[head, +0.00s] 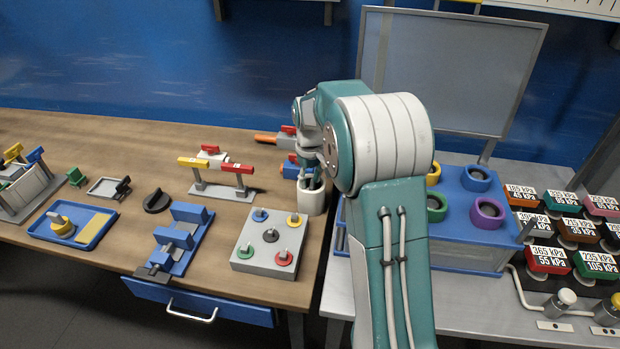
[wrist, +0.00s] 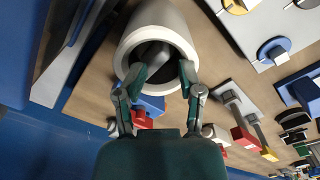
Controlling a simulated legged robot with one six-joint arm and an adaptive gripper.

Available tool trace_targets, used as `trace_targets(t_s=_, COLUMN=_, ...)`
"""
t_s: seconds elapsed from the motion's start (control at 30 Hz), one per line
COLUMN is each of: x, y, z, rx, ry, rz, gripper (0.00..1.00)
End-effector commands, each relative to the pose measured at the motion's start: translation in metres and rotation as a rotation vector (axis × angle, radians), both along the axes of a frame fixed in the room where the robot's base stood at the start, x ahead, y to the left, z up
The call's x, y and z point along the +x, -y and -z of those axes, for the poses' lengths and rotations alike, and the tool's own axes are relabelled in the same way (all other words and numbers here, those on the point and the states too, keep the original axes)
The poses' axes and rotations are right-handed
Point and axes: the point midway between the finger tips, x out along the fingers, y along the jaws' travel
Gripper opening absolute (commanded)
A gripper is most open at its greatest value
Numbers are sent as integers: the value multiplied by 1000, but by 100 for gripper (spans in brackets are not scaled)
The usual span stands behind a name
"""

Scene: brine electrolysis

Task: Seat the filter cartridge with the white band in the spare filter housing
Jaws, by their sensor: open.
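My gripper (head: 312,178) points down at a white, open-topped cylinder (head: 312,203) near the right end of the wooden table. In the wrist view my gripper (wrist: 161,76) has its two green fingertips apart at the mouth of this white cylinder (wrist: 188,28). A grey rounded piece (wrist: 152,54) shows inside the dark opening, between and beyond the fingertips. I cannot tell whether it is a filter cartridge, and no white band is clear on it. I cannot tell which thing is the spare filter housing. My arm hides part of the area to the right.
A blue box (head: 460,228) with coloured rings stands on the grey bench at right. Red-and-white and yellow-and-red handled fittings (head: 225,170) lie behind and left. A grey panel with coloured knobs (head: 270,250) sits front left. Labelled coloured blocks (head: 548,260) stand far right.

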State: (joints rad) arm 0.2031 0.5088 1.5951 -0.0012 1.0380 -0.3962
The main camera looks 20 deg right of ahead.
Motion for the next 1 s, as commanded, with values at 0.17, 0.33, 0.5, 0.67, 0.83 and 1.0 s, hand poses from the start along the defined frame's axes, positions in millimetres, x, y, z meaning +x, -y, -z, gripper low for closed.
trace_targets(t_s=0.17, x=0, y=0, z=0, rx=0, ry=0, rz=0, gripper=49)
trace_targets(t_s=0.33, x=0, y=0, z=-12, rx=-1, ry=4, rz=0, gripper=49)
trace_targets(t_s=0.5, x=1, y=0, z=-44, rx=-2, ry=7, rz=0, gripper=49)
trace_targets(t_s=0.67, x=2, y=0, z=-78, rx=-2, ry=5, rz=0, gripper=49)
trace_targets(t_s=0.83, x=2, y=-1, z=-106, rx=-1, ry=3, rz=0, gripper=49)
trace_targets(t_s=1.0, x=1, y=-1, z=-118, rx=-1, ry=0, rz=0, gripper=49)
